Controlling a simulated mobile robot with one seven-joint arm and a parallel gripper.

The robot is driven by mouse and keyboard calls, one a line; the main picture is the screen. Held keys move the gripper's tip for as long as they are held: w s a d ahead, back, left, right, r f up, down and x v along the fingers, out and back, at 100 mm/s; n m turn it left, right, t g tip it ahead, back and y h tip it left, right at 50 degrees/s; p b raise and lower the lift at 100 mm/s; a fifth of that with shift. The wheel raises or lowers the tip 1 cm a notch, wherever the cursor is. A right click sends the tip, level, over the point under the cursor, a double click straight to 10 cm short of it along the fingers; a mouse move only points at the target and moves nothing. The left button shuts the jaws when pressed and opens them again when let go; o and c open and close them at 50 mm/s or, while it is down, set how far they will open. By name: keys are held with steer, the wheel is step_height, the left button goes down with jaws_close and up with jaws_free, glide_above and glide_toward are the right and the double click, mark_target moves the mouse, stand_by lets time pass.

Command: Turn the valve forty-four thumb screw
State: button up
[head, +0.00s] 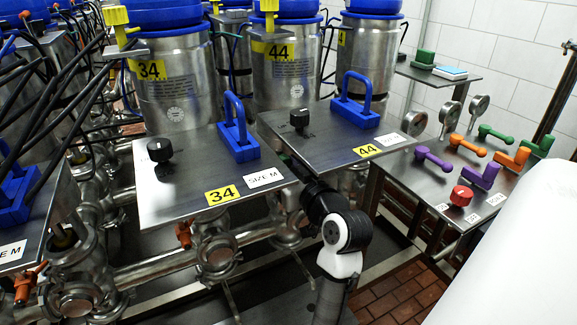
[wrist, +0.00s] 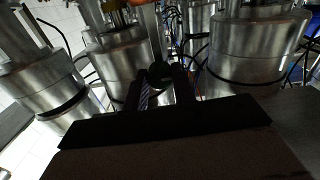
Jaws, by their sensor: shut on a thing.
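The plate with the yellow 44 label (head: 367,151) carries a black knob (head: 299,119) and a blue handle (head: 357,101). In the head view my arm reaches up to the front left edge of this plate, and my gripper is hidden there. In the wrist view my gripper (wrist: 161,88) has its two dark fingers close together on a small dark round piece (wrist: 158,72). The picture is too dark to tell whether that piece is the valve forty-four thumb screw, which I cannot make out in the head view.
The 34 plate (head: 160,205) stands close on the left. Steel pipes (head: 165,270) and an orange fitting (head: 183,235) lie below it. A side table (head: 445,200) with coloured handles is at the right. Steel canisters (head: 285,80) stand behind the plates.

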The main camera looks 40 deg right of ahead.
steer(key=shift+c, duration=0.2)
steer(key=m+p, duration=0.3)
steer(key=m, duration=0.1)
steer(key=shift+r+m, duration=0.15)
steer(key=shift+m, duration=0.25)
steer(key=m+p, duration=0.3)
steer(key=m, duration=0.1)
steer(key=shift+m+p, duration=0.3)
steer(key=shift+p, duration=0.05)
steer(key=m+p, duration=0.4)
steer(key=m, duration=0.1)
steer(key=shift+m+p, duration=1.1)
steer(key=shift+m, duration=0.9)
steer(key=o, duration=1)
